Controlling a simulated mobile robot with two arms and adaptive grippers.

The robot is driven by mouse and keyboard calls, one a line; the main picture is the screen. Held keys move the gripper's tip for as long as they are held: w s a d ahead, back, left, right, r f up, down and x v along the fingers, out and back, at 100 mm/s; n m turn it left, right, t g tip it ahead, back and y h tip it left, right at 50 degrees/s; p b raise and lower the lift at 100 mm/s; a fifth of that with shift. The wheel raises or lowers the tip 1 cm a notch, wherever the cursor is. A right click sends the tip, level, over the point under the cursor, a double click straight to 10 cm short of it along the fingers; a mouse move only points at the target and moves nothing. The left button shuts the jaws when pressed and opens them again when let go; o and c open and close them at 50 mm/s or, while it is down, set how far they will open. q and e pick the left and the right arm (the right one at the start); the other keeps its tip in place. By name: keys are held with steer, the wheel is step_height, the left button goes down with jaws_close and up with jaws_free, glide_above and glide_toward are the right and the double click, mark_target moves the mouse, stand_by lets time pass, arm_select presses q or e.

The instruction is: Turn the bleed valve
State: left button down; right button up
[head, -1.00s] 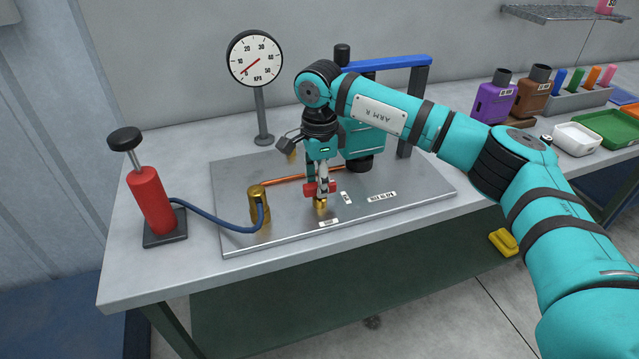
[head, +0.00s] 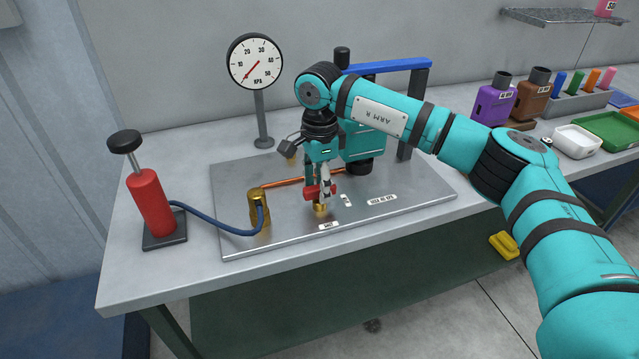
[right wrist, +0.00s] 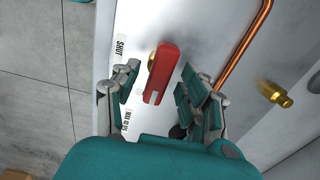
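The bleed valve is a small brass body (head: 320,208) with a red bar handle (head: 311,193) on the metal plate (head: 410,196). My right gripper (head: 321,186) points down over it. In the right wrist view the red handle (right wrist: 161,72) lies between my right gripper's fingers (right wrist: 160,85), with a visible gap on each side. The fingers are apart. A "SHUT" label (head: 328,226) lies in front of the valve. The round gauge (head: 255,62) stands behind the plate, its red needle pointing to the lower left. My left gripper is out of view.
A red hand pump (head: 151,202) stands at the left, joined by a blue hose (head: 215,228) to a brass fitting (head: 259,206). A copper pipe (head: 283,182) runs behind the valve. A blue-topped frame (head: 388,63) stands behind my arm. Bottles and trays stand at the right.

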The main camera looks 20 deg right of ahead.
steer(key=shift+r, duration=0.25)
step_height(320, 180, up, 11)
steer(key=shift+r, duration=0.2)
steer(key=shift+f, duration=0.1)
stand_by(0.4)
